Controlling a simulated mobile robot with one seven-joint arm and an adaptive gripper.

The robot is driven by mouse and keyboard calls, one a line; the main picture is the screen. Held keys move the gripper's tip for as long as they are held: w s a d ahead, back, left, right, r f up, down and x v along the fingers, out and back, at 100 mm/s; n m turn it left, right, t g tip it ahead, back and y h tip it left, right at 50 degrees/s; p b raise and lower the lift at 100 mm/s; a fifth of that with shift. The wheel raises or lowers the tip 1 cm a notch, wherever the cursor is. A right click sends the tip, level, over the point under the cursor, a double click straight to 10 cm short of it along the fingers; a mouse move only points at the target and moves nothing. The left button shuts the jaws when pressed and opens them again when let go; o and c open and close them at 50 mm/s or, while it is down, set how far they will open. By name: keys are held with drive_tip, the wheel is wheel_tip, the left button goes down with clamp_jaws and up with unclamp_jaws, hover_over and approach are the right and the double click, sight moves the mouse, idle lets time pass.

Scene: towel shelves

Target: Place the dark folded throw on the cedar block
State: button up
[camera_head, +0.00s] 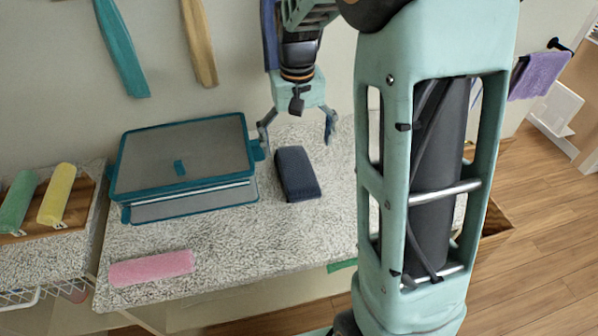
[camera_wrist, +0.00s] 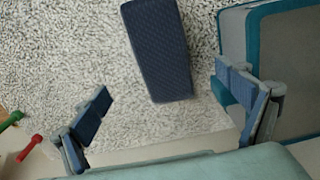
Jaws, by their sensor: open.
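The dark folded throw (camera_head: 297,174) is a navy, rounded block lying on the pale speckled surface, just right of a teal-edged case. It also shows at the top middle of the wrist view (camera_wrist: 157,45). My gripper (camera_head: 297,130) is open and empty, pointing down behind the throw in the head view. In the wrist view, its fingers (camera_wrist: 165,92) are spread wide, with the throw beyond and between them, apart from both. I cannot pick out the cedar block for certain; a brown wooden edge (camera_head: 497,222) shows partly hidden behind my arm.
The teal case (camera_head: 235,122) stands close left of the throw. A pink roll (camera_head: 152,268) lies at the front left. Green (camera_head: 18,203) and yellow (camera_head: 57,194) rolls rest on a wooden board (camera_head: 12,238). A purple towel (camera_head: 538,75) hangs right. The surface before the throw is clear.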

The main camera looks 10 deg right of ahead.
sight(297, 165)
wheel_tip(297, 165, down, 8)
drive_tip(key=shift+s+a+r, duration=0.1)
drive_tip(key=shift+s, duration=0.05)
idle(0.3)
drive_tip(key=c, duration=1.6)
